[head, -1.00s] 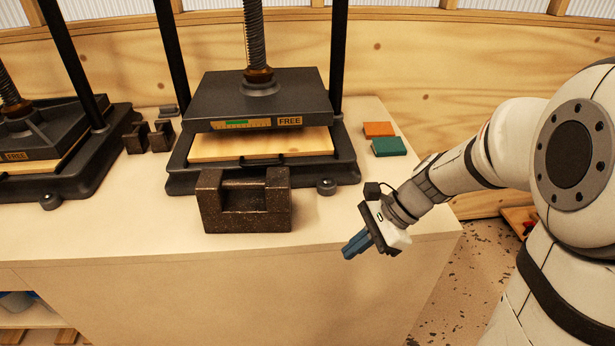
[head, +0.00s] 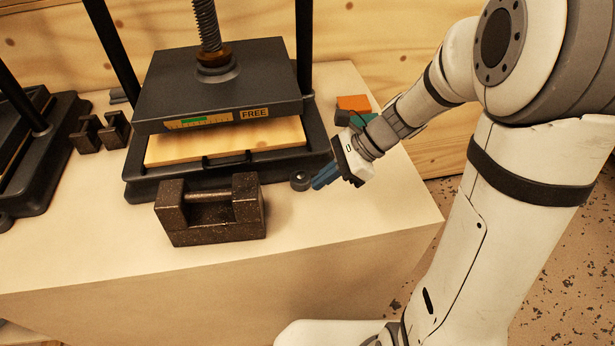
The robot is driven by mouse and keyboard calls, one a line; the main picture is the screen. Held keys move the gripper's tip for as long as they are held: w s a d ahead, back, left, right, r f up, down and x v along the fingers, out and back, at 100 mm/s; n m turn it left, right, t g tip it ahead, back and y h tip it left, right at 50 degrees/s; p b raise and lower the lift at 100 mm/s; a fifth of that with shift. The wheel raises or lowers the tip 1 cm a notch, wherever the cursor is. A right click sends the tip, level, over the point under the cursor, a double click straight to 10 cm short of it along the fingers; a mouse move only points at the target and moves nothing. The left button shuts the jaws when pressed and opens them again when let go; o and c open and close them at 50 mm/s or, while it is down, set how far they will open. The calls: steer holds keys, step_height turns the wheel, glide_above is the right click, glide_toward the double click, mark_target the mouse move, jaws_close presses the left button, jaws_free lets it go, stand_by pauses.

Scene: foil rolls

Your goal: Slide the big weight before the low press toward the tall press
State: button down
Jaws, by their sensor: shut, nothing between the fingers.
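The big weight (head: 212,226) is a dark speckled block with a handle bar across its top notch. It stands upright on the bench top, in front of the nearer press (head: 218,90), whose plate reads FREE. A second press (head: 38,160) is partly in view at the left edge. I cannot tell from this view which press is taller. My gripper (head: 316,184) is shut and empty, with blue fingers pointing left. It is to the right of the weight, apart from it, close to the round foot at the press's front right corner.
An orange block (head: 353,103) and a green block (head: 362,121) lie behind my arm. The bench top (head: 90,250) is clear to the left of the big weight, and its front edge runs close before it.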

steer(key=x, duration=0.8)
steer(key=shift+r, duration=0.1)
steer(key=a, duration=0.3)
steer(key=shift+s+a, duration=0.25)
steer(key=shift+s, duration=0.1)
steer(key=shift+s+a, duration=0.1)
steer(key=shift+a, duration=0.4)
